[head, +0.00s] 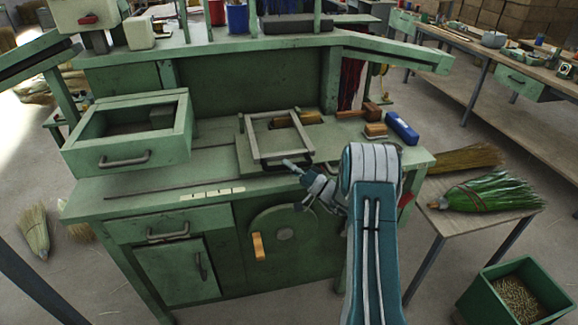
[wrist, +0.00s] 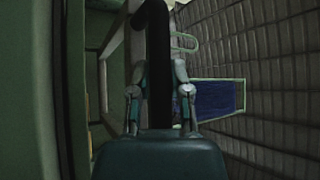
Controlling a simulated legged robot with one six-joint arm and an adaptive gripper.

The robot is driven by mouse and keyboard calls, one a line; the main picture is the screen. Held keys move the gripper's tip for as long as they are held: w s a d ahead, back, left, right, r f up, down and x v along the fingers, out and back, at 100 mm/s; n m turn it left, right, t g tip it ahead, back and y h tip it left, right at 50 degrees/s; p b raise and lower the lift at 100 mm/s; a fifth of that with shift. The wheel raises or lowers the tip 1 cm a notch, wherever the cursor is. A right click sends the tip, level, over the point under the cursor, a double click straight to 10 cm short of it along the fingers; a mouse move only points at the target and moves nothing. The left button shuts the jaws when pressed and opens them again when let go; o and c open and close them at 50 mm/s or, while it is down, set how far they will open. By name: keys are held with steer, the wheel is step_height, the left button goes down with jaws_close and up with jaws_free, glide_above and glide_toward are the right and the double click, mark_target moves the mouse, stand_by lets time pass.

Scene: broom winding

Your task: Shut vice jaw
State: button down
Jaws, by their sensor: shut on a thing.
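The vice jaw looks like a pale rectangular frame (head: 249,138) on the green workbench (head: 200,165), over a grey plate. It appears raised at a tilt, though its exact angle is hard to tell. A dark handle bar runs along its near edge; in the wrist view the dark bar (wrist: 158,30) passes between my fingers. My gripper (head: 293,166) is at this near edge, shut on the bar. It also shows in the wrist view (wrist: 158,72), a finger on each side of the bar. My arm hides part of the bench's right front.
An open drawer box (head: 126,142) stands on the bench's left. Wooden blocks (head: 374,120) and a blue object (head: 402,128) lie on the right. A side table (head: 480,222) holds a green broom (head: 490,194). A green bin (head: 514,297) stands on the floor at right.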

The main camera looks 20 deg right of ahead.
steer(key=shift+s+a+f, duration=0.15)
steer(key=shift+f, duration=0.4)
steer(key=c, duration=0.6)
jaws_free()
steer(key=shift+o, duration=0.2)
steer(key=shift+r, duration=0.1)
steer(key=shift+d, duration=0.2)
steer(key=v, duration=1.1)
steer(key=shift+s+d, duration=0.25)
steer(key=shift+s, duration=0.05)
